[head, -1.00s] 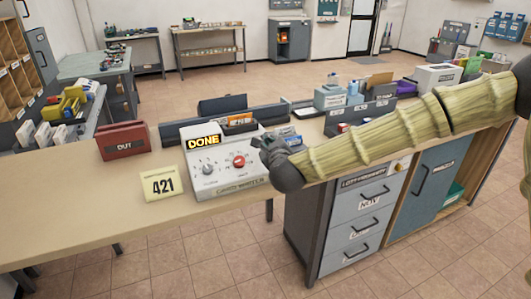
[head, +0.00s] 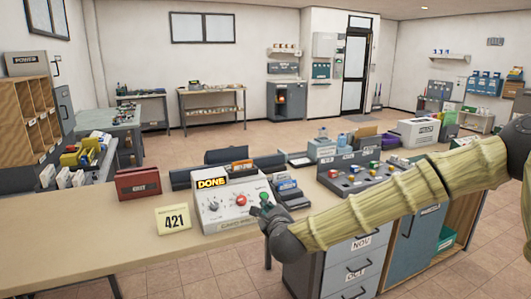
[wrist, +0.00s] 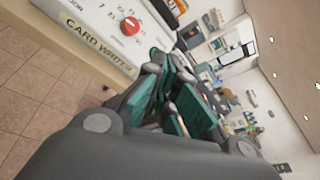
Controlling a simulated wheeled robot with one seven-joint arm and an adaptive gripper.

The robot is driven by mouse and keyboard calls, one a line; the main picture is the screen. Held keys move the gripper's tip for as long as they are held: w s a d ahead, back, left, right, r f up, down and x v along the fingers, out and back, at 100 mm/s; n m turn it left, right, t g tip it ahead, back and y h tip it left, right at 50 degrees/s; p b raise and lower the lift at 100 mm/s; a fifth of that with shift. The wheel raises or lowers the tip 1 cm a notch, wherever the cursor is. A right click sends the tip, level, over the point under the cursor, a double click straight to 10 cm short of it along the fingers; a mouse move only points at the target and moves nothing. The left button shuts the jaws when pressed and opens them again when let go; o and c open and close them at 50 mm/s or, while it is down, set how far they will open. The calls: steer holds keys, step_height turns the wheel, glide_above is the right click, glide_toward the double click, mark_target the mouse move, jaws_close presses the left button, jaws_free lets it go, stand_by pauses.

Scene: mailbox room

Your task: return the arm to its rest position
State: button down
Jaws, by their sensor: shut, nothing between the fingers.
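My arm reaches in from the right in the head view, with its yellow-green ribbed sleeve. My gripper (head: 261,208) is beside the right front of the white card writer (head: 228,212). Its teal-padded fingers show close together in the wrist view (wrist: 168,98), with nothing held between them. The card writer has a lit "DONE" sign, a dark knob and a red knob; its lettered side also shows in the wrist view (wrist: 95,38). I cannot tell whether the fingers touch the machine.
A grey panel with coloured buttons (head: 362,176) lies to the right, over labelled drawers (head: 360,243). The counter (head: 85,232) is clear at front left.

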steer(key=s+d+f+n+g, duration=0.1)
steer(key=s+f+n+g, duration=0.2)
steer(key=s+f+n, duration=0.55)
steer(key=s+d+f+n+g+p, duration=0.15)
steer(key=s+f, duration=0.35)
steer(key=f, duration=0.8)
steer(key=s+d+f+n+g, duration=0.1)
steer(key=s+f+n+g, duration=0.25)
steer(key=s+f, duration=0.55)
steer(key=s+d+f+n+g+h, duration=0.1)
steer(key=s+d+f+n, duration=0.3)
steer(key=s, duration=0.5)
steer(key=s+d+f+n+g+h, duration=0.1)
steer(key=s+d+f+n+g, duration=0.3)
steer(key=s+d, duration=0.4)
steer(key=s+d+f+n+g+h+p, duration=0.1)
steer(key=s+d+f+n, duration=0.3)
steer(key=s, duration=0.6)
steer(key=shift+s+d+f+n+g, duration=0.4)
steer(key=shift+d+f+g, duration=0.3)
steer(key=shift+d+f, duration=0.3)
